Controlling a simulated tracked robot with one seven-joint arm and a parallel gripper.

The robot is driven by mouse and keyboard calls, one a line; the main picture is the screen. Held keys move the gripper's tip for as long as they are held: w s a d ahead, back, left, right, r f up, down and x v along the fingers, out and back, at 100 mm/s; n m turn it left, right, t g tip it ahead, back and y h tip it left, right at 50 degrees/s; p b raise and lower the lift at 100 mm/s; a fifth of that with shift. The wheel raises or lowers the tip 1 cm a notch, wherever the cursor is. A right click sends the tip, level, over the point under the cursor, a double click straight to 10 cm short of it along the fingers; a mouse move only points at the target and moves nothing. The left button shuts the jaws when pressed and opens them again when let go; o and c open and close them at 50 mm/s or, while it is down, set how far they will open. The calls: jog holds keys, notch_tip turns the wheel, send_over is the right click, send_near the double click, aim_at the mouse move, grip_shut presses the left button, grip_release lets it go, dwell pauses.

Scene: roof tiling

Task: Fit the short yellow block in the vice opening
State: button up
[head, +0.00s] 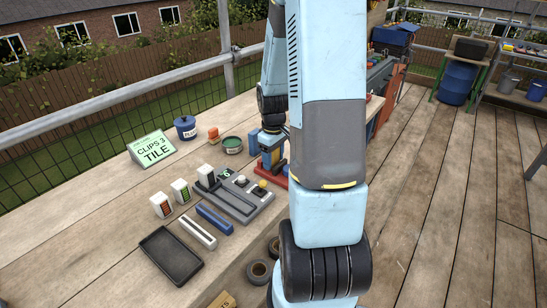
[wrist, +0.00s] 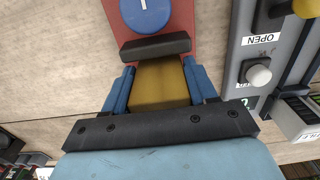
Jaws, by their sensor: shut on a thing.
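In the wrist view a yellow block (wrist: 160,84) sits between the two blue fingers of my gripper (wrist: 157,86), which is shut on it. A dark bar (wrist: 155,47), which looks like a vice jaw, lies just beyond the block's far end. Behind it is a red base (wrist: 182,18) with a round blue part. I cannot tell whether the block touches the dark bar or how deep it sits.
A grey control panel (head: 232,196) stands beside the red base; its OPEN label (wrist: 260,39) and pale knob (wrist: 258,75) show close right of my gripper. A green sign (head: 152,148), blue jar (head: 186,128), green tin (head: 232,145) and dark tray (head: 171,256) are on the bench.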

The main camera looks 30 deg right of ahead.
jog(key=shift+f, duration=0.1)
jog(key=o, duration=1.1)
jog(key=shift+o, duration=0.2)
jog(key=shift+r, duration=3.5)
jog(key=shift+r, duration=0.1)
